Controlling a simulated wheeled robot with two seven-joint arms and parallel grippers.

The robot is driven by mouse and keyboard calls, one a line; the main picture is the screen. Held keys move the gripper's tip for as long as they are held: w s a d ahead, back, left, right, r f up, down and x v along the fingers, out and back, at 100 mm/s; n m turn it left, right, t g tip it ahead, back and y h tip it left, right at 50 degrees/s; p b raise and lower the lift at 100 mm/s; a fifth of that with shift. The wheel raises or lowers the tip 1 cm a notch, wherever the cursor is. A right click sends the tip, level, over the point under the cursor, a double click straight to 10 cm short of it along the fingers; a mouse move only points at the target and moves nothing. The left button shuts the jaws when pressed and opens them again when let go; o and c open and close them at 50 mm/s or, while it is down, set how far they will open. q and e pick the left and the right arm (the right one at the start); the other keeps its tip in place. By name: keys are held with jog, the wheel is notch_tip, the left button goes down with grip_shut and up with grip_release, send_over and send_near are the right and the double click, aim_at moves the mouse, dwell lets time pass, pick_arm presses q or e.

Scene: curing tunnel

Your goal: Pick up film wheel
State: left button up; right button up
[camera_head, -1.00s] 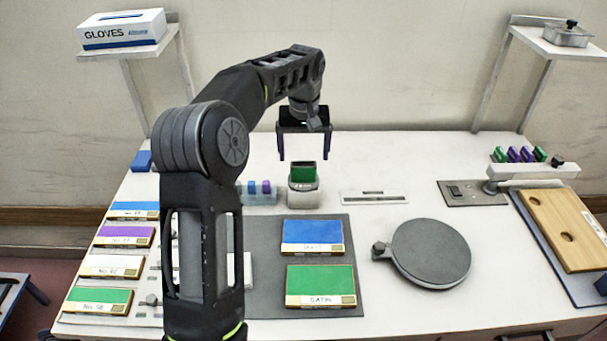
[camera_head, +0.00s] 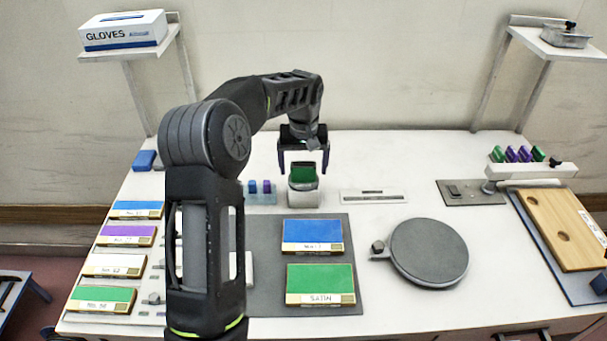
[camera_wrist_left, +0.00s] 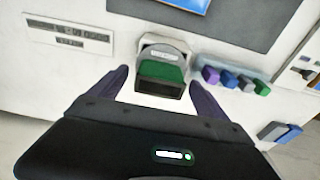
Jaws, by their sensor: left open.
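A green block-like piece (camera_head: 302,173) sits in a small grey-white holder (camera_head: 304,197) at the back middle of the bench. It also shows in the wrist view as a green piece (camera_wrist_left: 162,71) with a dark face. No thing is clearly marked as the film wheel, and I cannot tell if this piece is it. My left gripper (camera_head: 303,168) is open, pointing down over the green piece, with a finger on either side. In the wrist view the gripper (camera_wrist_left: 159,77) has nothing between its fingers but the view of that piece ahead. My right gripper is out of view.
A rack (camera_head: 261,198) with small blue and purple pieces stands just left of the holder. A flat white plate (camera_head: 374,197) lies to its right. Coloured panels lie on a grey mat (camera_head: 265,300) in front. A round dark disc (camera_head: 430,252) lies at right.

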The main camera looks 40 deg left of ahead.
pick_arm(q)
jog(key=shift+c, duration=0.6)
jog(key=c, duration=1.5)
